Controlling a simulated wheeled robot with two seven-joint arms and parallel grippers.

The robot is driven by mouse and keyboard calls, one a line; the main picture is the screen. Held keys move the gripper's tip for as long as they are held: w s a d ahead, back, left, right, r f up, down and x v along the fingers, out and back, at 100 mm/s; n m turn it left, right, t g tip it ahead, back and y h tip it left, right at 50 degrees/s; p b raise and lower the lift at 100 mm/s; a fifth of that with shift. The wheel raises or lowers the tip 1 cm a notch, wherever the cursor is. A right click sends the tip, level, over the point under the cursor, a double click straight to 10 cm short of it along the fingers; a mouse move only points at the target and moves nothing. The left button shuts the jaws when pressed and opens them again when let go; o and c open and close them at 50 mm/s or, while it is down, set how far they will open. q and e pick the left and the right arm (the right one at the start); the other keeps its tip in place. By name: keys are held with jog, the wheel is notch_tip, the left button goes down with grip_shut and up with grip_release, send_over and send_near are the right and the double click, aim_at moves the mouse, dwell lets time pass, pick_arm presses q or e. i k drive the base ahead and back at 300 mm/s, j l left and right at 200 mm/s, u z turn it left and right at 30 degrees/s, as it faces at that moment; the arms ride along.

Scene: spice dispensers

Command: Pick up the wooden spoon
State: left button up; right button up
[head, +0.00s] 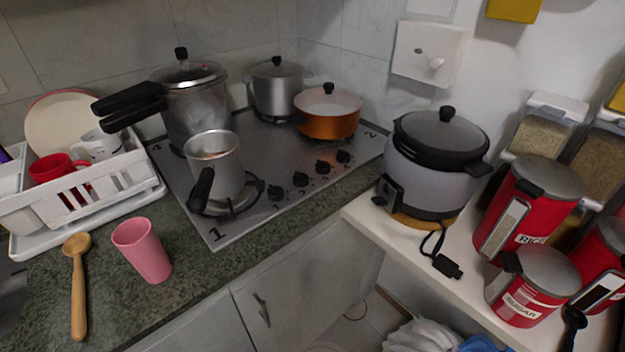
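The wooden spoon (78,290) lies on the dark green stone counter (205,290) at the lower left. Its round bowl points away toward the dish rack, and its long handle points toward the front of the counter. It lies apart from the pink cup (143,250) standing to its right. Nothing covers the spoon. Neither of my grippers can be made out in the head view.
A white dish rack (92,195) with a plate and mugs stands behind the spoon. A stove (250,165) with several pots is to the right. A white shelf (400,235) holds a rice cooker (430,170) and red canisters (525,215). Counter around the spoon is mostly clear.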

aim_at(79, 243)
jog(key=u, duration=1.5)
